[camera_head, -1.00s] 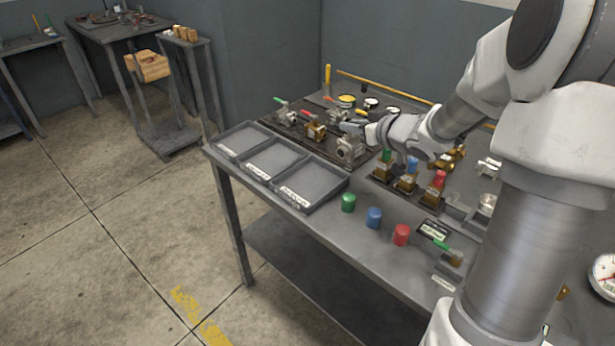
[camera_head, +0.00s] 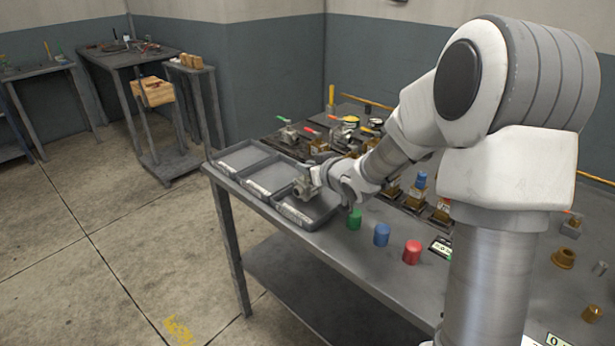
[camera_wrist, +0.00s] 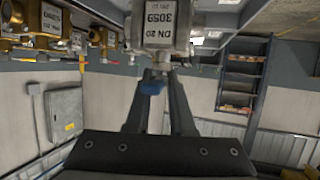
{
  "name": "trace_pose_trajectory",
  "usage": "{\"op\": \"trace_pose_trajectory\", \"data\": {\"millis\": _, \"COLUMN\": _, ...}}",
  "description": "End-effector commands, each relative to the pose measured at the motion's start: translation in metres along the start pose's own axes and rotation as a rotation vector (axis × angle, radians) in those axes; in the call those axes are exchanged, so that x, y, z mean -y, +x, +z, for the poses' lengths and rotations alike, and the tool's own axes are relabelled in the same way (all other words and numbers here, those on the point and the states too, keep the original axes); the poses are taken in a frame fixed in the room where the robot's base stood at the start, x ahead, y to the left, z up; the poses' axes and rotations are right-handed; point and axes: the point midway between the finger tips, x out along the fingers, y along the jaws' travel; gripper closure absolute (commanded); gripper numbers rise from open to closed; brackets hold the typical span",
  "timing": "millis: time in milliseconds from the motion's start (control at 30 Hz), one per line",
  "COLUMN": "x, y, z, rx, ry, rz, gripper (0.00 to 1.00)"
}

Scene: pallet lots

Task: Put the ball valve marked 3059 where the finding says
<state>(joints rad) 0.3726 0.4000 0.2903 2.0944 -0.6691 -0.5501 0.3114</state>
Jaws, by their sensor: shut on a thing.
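The ball valve (camera_wrist: 162,25), a grey metal body, reads "DN 20" and "3059" upside down at the top of the wrist view. My gripper (camera_wrist: 158,78) is shut on it, with a blue part between the fingers. In the head view the valve (camera_head: 303,188) hangs from my gripper (camera_head: 317,175) above or just inside the nearest, right-hand tray (camera_head: 326,216). I cannot tell whether it touches the tray floor. The middle tray (camera_head: 262,192) and the far-left tray (camera_head: 228,168) look empty. All three carry front labels too small to read.
Green (camera_head: 354,219), blue (camera_head: 381,234) and red (camera_head: 412,251) cylinders stand along the table's front edge, right of the trays. Several other valves, some with coloured handles, stand behind. My arm hides part of the table.

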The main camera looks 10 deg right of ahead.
Motion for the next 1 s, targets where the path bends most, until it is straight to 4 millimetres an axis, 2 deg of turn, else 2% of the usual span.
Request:
{"op": "trace_pose_trajectory", "data": {"millis": 33, "x": 0.0009, "y": 0.0047, "z": 0.0099, "rx": -0.001, "ry": -0.001, "rz": -0.002, "gripper": 1.00}}
{"op": "trace_pose_trajectory", "data": {"millis": 100, "x": 0.0010, "y": 0.0065, "z": 0.0135, "rx": -0.003, "ry": -0.001, "rz": -0.002, "gripper": 1.00}}
{"op": "trace_pose_trajectory", "data": {"millis": 467, "x": 0.0005, "y": 0.0073, "z": 0.0158, "rx": -0.004, "ry": -0.002, "rz": -0.001, "gripper": 1.00}}
{"op": "trace_pose_trajectory", "data": {"millis": 500, "x": 0.0005, "y": 0.0071, "z": 0.0171, "rx": 0.000, "ry": -0.001, "rz": -0.001, "gripper": 0.75}}
{"op": "trace_pose_trajectory", "data": {"millis": 633, "x": 0.0004, "y": 0.0069, "z": 0.0168, "rx": 0.000, "ry": -0.001, "rz": -0.001, "gripper": 0.52}}
{"op": "trace_pose_trajectory", "data": {"millis": 667, "x": 0.0004, "y": 0.0069, "z": 0.0169, "rx": 0.000, "ry": -0.001, "rz": -0.001, "gripper": 0.49}}
{"op": "trace_pose_trajectory", "data": {"millis": 1000, "x": 0.0004, "y": 0.0056, "z": 0.0135, "rx": 0.000, "ry": -0.001, "rz": -0.001, "gripper": 0.49}}
